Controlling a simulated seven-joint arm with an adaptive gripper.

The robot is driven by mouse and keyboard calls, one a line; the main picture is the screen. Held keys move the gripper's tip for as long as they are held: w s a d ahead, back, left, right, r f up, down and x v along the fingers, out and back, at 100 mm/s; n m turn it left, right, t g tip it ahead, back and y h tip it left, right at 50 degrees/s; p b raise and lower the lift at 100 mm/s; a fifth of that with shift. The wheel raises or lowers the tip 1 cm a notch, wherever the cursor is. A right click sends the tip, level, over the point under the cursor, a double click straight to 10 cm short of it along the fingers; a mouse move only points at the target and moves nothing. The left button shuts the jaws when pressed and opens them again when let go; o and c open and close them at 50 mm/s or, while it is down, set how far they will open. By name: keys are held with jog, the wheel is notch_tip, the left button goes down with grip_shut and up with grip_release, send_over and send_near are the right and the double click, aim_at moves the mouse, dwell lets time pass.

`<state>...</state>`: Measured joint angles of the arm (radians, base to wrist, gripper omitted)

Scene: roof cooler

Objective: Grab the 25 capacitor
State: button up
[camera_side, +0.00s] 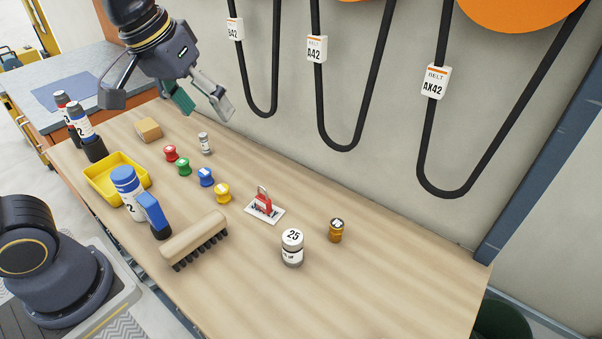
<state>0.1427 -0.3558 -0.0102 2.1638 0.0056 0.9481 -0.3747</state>
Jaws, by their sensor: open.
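The 25 capacitor (292,248) is a short silver-grey can with a white top marked "25". It stands upright on the wooden bench, right of the middle. My gripper (204,112) is above the far left part of the bench, well away from the capacitor. Its two fingers are spread apart with nothing between them.
A small brown-orange can (336,230) stands right of the capacitor. Several coloured spools, bottles and a yellow tray (101,187) are farther left. The bench's right end (420,290) is clear.

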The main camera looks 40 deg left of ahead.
jog(key=w+d+f+g, duration=0.2)
jog(key=w+d+f, duration=0.25)
jog(key=d, duration=0.25)
jog(key=m+g, duration=0.2)
jog(key=m, duration=0.1)
send_over(297, 235)
notch_tip(297, 235, down, 10)
jog(key=r, duration=0.1)
jog(key=shift+y, duration=0.3)
notch_tip(297, 235, down, 10)
jog(key=shift+f, duration=0.25)
jog(key=shift+s+a+f, duration=0.1)
jog(key=shift+s+f, duration=0.05)
jog(key=shift+f, duration=0.85)
jog(key=shift+s+a+f, duration=0.1)
jog(key=shift+s+f, duration=0.05)
jog(key=shift+f, duration=0.9)
jog(key=shift+s+f, duration=0.15)
jog(key=shift+f, duration=0.85)
jog(key=c, duration=1.3)
